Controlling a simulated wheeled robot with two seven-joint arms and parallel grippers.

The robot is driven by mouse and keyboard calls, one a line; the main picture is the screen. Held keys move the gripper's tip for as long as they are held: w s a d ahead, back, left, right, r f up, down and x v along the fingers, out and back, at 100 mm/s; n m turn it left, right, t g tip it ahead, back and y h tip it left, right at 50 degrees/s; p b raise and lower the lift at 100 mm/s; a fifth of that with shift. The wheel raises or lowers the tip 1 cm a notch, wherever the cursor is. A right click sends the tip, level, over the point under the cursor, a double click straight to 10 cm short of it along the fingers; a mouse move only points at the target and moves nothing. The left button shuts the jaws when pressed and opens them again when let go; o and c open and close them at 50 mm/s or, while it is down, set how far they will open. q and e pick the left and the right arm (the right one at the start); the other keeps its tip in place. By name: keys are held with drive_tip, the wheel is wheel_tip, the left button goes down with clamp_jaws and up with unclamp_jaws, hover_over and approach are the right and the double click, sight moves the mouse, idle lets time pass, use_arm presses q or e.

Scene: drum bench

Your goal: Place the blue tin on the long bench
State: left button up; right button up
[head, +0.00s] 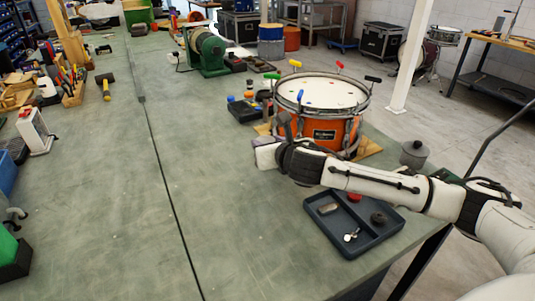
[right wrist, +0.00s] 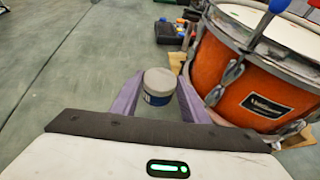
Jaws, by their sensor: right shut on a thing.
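The blue tin (right wrist: 159,87) has a pale lid and a blue label and stands between the two purple fingers of my right gripper (right wrist: 157,98), which is shut on it. In the head view my right gripper (head: 262,150) reaches in over the green-grey long bench (head: 110,200), left of the orange drum (head: 335,130). The tin is hidden there behind the gripper. I cannot tell whether the tin touches the bench top. My left gripper is not in view.
A dark divided tray (head: 365,238) with small parts lies below my right forearm. A grey lidded pot (head: 414,154) stands near the bench's right edge. A green machine (head: 207,52) stands farther back. The bench left of my gripper is clear.

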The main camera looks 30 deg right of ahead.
wheel_tip(320, 180, down, 4)
drive_tip(key=shift+w+f+b, duration=0.1)
drive_tip(key=shift+f+b, duration=0.1)
drive_tip(key=shift+b, duration=0.15)
drive_tip(key=o, duration=1.1)
drive_tip(key=shift+s+r, duration=0.2)
drive_tip(key=p+v, duration=0.1)
drive_tip(key=v, duration=1)
drive_tip(key=shift+s+a+r, duration=0.1)
drive_tip(key=shift+s, duration=0.2)
